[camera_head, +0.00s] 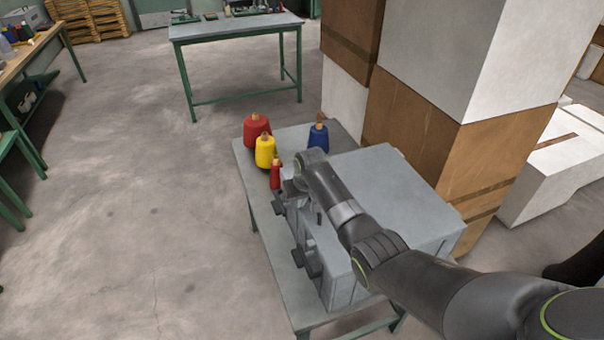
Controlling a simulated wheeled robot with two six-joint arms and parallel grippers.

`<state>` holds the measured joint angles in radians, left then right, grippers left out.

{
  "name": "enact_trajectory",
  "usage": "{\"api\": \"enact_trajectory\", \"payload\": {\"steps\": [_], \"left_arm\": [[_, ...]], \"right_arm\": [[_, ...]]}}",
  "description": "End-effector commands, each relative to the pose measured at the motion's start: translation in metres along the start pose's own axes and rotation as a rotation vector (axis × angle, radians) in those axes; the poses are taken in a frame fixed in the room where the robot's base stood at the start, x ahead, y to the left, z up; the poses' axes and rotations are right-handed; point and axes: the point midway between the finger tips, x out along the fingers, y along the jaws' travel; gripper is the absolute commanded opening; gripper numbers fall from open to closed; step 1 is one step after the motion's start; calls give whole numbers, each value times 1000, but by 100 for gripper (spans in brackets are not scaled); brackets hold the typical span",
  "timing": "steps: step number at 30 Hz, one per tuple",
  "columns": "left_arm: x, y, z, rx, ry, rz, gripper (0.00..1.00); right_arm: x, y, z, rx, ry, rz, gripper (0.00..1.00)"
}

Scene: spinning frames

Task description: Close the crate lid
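The grey crate (345,262) stands on a grey-topped table. Its lid (385,172) shows as a flat grey panel lying about level over the crate, with no clear gap at the part of the edge I can see. Dark latch-like parts (312,262) stick out from the crate's left side. My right arm crosses over the lid from the lower right and hides part of it. My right gripper (284,196) is at the crate's far left edge, close to or touching it; its fingers are too small and dark to read. My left gripper is not in view.
A red cone (256,134), a yellow cone (265,152), a small red one (276,176) and a blue one (318,137) stand on the table (254,185) behind the crate.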

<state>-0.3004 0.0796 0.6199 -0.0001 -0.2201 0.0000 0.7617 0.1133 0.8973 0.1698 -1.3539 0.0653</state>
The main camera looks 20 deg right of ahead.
Motion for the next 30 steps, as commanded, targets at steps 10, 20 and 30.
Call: {"api": "enact_trajectory", "payload": {"steps": [10,20,30], "left_arm": [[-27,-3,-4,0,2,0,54],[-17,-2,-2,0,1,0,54],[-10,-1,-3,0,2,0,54]], "right_arm": [[-47,0,-18,-3,23,3,0],[-97,-5,-18,-3,28,4,0],[-131,-8,-18,-3,25,5,0]]}}
